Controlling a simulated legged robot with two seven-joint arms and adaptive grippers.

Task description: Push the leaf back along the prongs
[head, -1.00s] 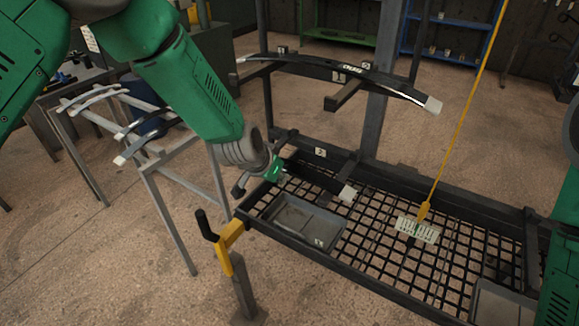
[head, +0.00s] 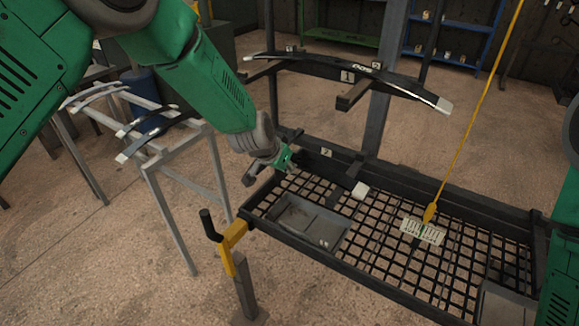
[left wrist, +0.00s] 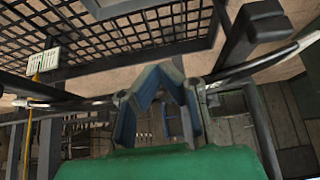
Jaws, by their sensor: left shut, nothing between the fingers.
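The leaf (head: 400,83) is a long, dark, curved strip with pale ends. It lies across the upper prongs of the rack, and the prong (head: 355,93) near tag 1 sticks out beneath it. My left gripper (head: 270,171) is shut and empty, below the leaf's left part in the head view and over the left end of the mesh shelf. In the left wrist view my left gripper's fingers (left wrist: 158,105) hide the middle of a curved strip (left wrist: 65,104) that looks like the leaf. I cannot tell whether they touch. My right gripper is not in view.
The mesh shelf (head: 390,265) below holds a grey tray (head: 302,222). A yellow cable with a pale label plate (head: 422,230) hangs over it. A stand with curved strips (head: 150,125) is at left. A yellow post bracket (head: 232,240) stands at the shelf's front corner.

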